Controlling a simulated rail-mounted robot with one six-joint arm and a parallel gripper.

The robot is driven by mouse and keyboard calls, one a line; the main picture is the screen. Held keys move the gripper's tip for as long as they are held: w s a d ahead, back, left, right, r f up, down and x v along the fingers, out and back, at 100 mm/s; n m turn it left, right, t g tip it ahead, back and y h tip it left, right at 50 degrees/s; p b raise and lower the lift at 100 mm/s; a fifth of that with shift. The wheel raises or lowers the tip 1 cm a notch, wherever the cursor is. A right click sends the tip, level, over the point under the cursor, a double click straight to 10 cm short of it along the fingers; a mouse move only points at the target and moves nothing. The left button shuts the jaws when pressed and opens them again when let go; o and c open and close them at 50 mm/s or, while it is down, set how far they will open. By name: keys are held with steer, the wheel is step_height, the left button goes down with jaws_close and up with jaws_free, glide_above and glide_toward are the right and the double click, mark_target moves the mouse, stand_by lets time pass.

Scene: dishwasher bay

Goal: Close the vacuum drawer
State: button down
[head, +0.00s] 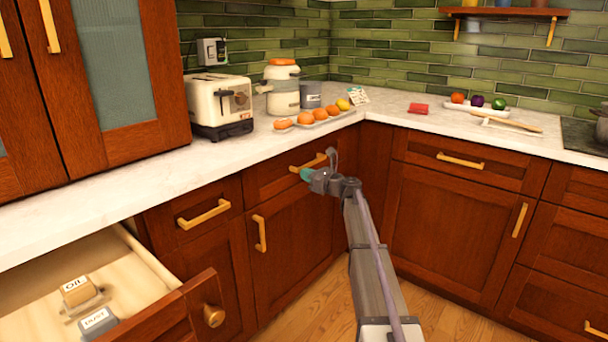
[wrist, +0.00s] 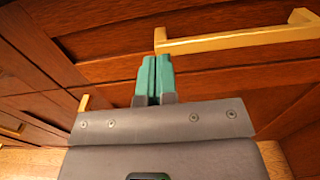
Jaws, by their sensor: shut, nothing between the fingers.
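No label marks any drawer as the vacuum drawer. My gripper (head: 305,174) is away to the right of the open drawer, in front of a closed drawer with a gold bar handle (head: 308,163). In the wrist view the teal fingers (wrist: 153,76) are together and empty, close to one end of a gold handle (wrist: 235,42). I cannot tell whether they touch it.
Inside the open drawer are a box marked OIL (head: 76,291) and a grey-topped container (head: 99,322). The white counter (head: 240,152) carries a toaster (head: 219,104) and a tray of orange food (head: 320,117). Other cabinets are closed. Wood floor (head: 310,305) shows below.

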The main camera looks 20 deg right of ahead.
steer(key=v, duration=1.2)
steer(key=shift+s+d, duration=0.1)
steer(key=shift+s, duration=0.05)
steer(key=s+a+f+n+g+h, duration=0.1)
steer(key=s+a+f+n+g, duration=0.5)
steer(key=n, duration=0.3)
steer(key=s+a+f+n+g+h, duration=0.1)
steer(key=s+a+f+n+g, duration=0.2)
steer(key=s+a+f+n, duration=0.4)
steer(key=s+a+f+n+g+h, duration=0.1)
steer(key=s+a+n+g+h, duration=0.2)
steer(key=s, duration=0.5)
steer(key=s+a+f+n+g+h, duration=0.1)
steer(key=s+a+f+n+h, duration=0.1)
steer(key=s+a+n, duration=0.35)
steer(key=s+a+f+n+g+h, duration=0.1)
steer(key=s+n+g+h, duration=0.1)
steer(key=s+n, duration=0.5)
step_height(320, 180, up, 31)
steer(key=s+a+m+p, duration=0.1)
steer(key=p, duration=2.9)
steer(key=shift+a+f+m+p, duration=0.2)
steer(key=shift+a+m+p, duration=0.15)
steer(key=shift+p, duration=0.05)
